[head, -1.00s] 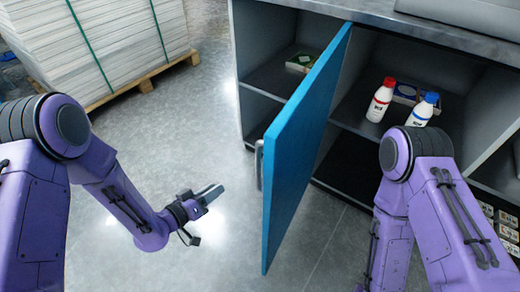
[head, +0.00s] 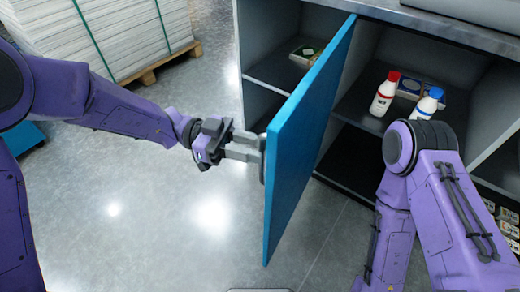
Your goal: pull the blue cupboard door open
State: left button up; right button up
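The blue cupboard door (head: 307,140) stands swung out from the cupboard, seen nearly edge-on, its outer face to the left. Its grey upright handle (head: 262,165) is on that left face, partly hidden by my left gripper. My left gripper (head: 256,147) reaches in from the left, its two grey fingers apart with a gap between them. The fingertips are at the handle; whether they touch it I cannot tell. My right arm (head: 435,190) is bent down in front of the cupboard on the right; its gripper is not in view.
Inside the cupboard, a red-capped bottle (head: 384,95) and a blue-capped bottle (head: 428,104) stand on a shelf near my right arm. A stack of sheets (head: 110,35) on a pallet is at the back left.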

pick_arm(q)
jog(key=shift+x, duration=0.95)
pick_arm(e)
jog(key=shift+f, duration=0.1)
